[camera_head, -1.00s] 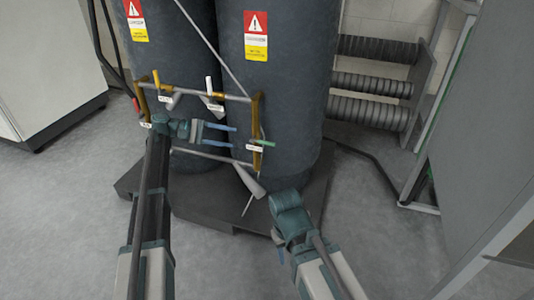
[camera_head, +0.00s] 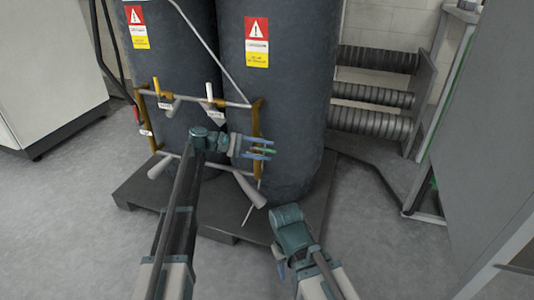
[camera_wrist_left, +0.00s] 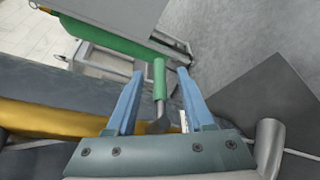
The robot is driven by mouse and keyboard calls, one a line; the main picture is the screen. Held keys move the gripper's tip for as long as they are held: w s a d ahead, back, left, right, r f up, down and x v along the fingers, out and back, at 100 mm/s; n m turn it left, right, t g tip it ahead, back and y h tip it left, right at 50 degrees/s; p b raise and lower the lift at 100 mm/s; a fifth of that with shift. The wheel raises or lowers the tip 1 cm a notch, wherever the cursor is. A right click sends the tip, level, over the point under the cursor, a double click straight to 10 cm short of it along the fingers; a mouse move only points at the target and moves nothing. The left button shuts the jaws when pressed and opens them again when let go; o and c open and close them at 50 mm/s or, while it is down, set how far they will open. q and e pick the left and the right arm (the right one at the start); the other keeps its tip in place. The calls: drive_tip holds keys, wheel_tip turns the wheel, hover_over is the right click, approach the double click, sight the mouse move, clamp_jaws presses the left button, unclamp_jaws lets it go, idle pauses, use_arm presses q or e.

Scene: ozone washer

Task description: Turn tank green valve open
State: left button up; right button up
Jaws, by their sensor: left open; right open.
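The green valve handle (camera_head: 264,150) is a short bar at the right side of the pipe frame on the right tank (camera_head: 285,110). In the left wrist view the green handle (camera_wrist_left: 159,78) stands between my two blue fingers, with a gap on each side. My left gripper (camera_head: 268,147) is open around it, and its fingers partly overlap the handle in the head view. My right gripper (camera_head: 281,262) is open and low, in front of the tank base, mostly hidden by its own wrist.
The tanks stand on a dark pallet (camera_head: 140,190). Ribbed hoses (camera_head: 372,95) are at right, with a grey cabinet (camera_head: 495,150) in front. Floor on the left is clear.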

use_arm(q)
drive_tip(key=shift+d+f, duration=0.1)
drive_tip(key=shift+d, duration=0.45)
clamp_jaws()
idle(1.1)
